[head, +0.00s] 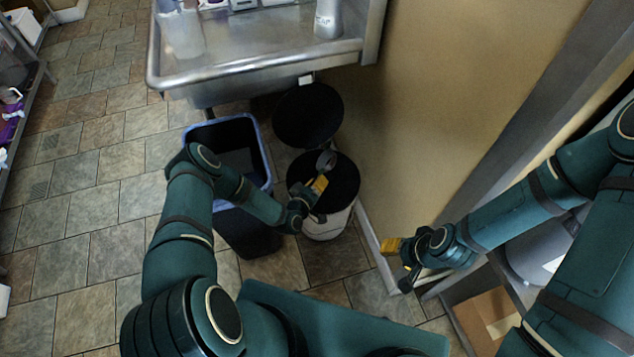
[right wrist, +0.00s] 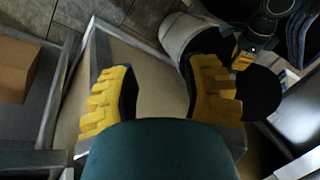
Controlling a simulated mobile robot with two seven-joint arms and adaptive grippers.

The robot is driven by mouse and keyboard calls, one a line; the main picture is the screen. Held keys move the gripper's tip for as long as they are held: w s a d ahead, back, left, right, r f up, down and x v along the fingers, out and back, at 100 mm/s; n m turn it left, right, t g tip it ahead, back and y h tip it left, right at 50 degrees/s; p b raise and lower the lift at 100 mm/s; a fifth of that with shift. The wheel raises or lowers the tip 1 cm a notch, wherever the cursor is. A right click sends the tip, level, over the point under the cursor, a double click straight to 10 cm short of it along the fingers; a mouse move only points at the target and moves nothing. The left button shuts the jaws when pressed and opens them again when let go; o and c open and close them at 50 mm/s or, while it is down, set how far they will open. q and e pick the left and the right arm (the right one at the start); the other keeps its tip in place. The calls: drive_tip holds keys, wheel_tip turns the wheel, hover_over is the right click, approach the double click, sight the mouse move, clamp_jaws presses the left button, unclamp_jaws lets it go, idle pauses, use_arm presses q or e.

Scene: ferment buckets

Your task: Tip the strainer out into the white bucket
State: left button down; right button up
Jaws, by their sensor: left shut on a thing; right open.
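The white bucket (head: 327,224) stands on the floor beside the wall. Its round top looks black, and I cannot tell whether that is a lid or a dark inside. My left gripper (head: 319,185) is over this top, shut on the strainer (head: 326,161), a small grey round piece just beyond the yellow fingertips. The strainer's tilt and contents are too small to tell. The bucket (right wrist: 187,38) also shows at the top of the right wrist view. My right gripper (head: 390,247) is open and empty, to the right of the bucket; its fingers (right wrist: 160,92) stand apart.
A dark bin with a blue rim (head: 262,150) stands left of the bucket. Another black round top (head: 308,115) is behind it, under the steel sink (head: 265,62). The tan wall (head: 440,110) closes the right side. Open tiled floor (head: 85,220) lies to the left.

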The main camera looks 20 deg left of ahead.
use_arm(q)
drive_tip(key=m+p, duration=0.1)
drive_tip(key=r+m+y+p, duration=0.1)
drive_tip(key=p, duration=0.1)
drive_tip(key=shift+d+m+g, duration=0.3)
drive_tip(key=shift+m+g, duration=0.1)
drive_tip(key=m+y+p, duration=0.2)
drive_tip(key=shift+d+m, duration=0.3)
drive_tip(key=shift+m, duration=0.1)
drive_tip(key=shift+f+m+g+y+p, duration=0.1)
drive_tip(key=shift+m+g+y+p, duration=0.25)
drive_tip(key=shift+m+y, duration=0.35)
